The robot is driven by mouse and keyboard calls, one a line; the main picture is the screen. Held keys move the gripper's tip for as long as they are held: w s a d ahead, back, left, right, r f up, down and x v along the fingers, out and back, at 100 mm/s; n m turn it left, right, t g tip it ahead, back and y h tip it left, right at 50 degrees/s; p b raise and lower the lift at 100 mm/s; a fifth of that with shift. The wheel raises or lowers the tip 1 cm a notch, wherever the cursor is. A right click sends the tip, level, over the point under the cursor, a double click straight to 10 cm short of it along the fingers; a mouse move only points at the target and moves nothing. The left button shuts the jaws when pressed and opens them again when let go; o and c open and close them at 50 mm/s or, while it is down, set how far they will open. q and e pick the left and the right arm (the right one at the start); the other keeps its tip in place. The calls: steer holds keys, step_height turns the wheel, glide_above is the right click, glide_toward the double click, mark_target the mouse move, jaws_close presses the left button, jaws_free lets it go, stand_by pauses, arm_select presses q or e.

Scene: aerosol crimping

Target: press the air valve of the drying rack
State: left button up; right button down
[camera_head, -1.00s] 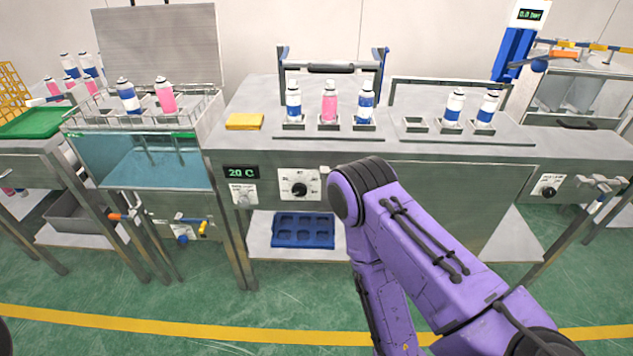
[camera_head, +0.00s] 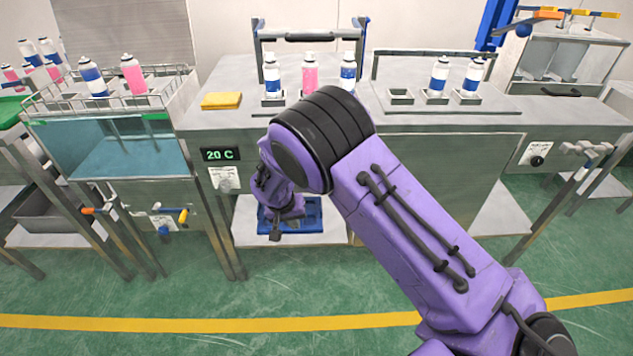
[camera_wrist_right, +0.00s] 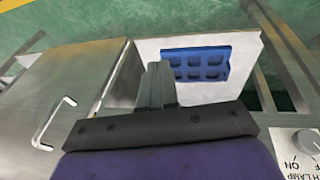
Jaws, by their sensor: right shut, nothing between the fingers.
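I cannot tell for sure which fixture is the drying rack. My right gripper (camera_wrist_right: 158,84) is shut and empty in the right wrist view, in front of the bench's lower shelf. In the head view my purple right arm crosses the middle bench front, and the fingers are too small to make out. My left gripper is out of view.
Several spray cans stand in holders on the middle bench (camera_head: 440,123). A blue tray (camera_wrist_right: 198,65) lies on its lower shelf. A water bath (camera_head: 105,158) with a wire rack is at left. A cabinet with a handle (camera_wrist_right: 55,122) is beside my gripper. Green floor is open in front.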

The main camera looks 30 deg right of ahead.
steer(key=w+r+h, duration=0.2)
steer(key=r, duration=0.6)
steer(key=w+d+r+m+h+b, duration=0.1)
steer(key=w+r+h, duration=0.1)
steer(key=r, duration=0.7)
steer(key=shift+w, duration=0.8)
steer(key=shift+f, duration=0.1)
steer(key=s+d+f, duration=0.1)
steer(key=d+f, duration=0.7)
steer(key=d, duration=0.1)
steer(key=shift+s+d, duration=0.2)
